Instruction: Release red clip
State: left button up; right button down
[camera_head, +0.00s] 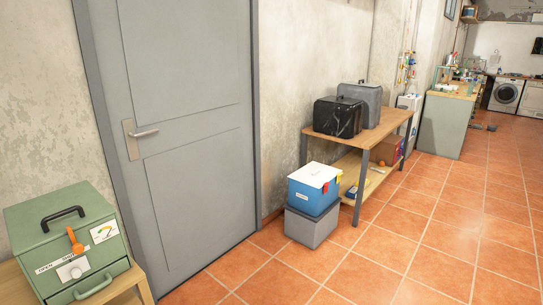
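A blue box with a white lid (314,188) stands on a grey box on the floor, right of the door. A small red clip (325,188) shows on the upper front of the blue box, near the lid's edge. A yellow clip (338,179) shows on its right side. Whether the red clip is fastened is too small to tell. Neither of my grippers is in view.
The grey box (312,227) is under the blue one. A wooden table (388,124) with two cases stands just behind. A green box (68,245) with an orange lever sits on a wooden surface at lower left. The grey door (180,120) is shut. Tiled floor is clear at right.

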aim_at(326, 185)
jog(key=i, duration=0.7)
jog(key=i+z, duration=0.15)
jog(key=i, duration=0.6)
jog(key=i+j, duration=0.2)
jog(key=i, duration=0.5)
jog(key=i+j+z, duration=0.15)
jog(key=i, duration=0.55)
jog(key=i+j+z, duration=0.3)
jog(key=i, duration=0.25)
jog(key=i+j+z, duration=0.3)
jog(key=i, duration=0.25)
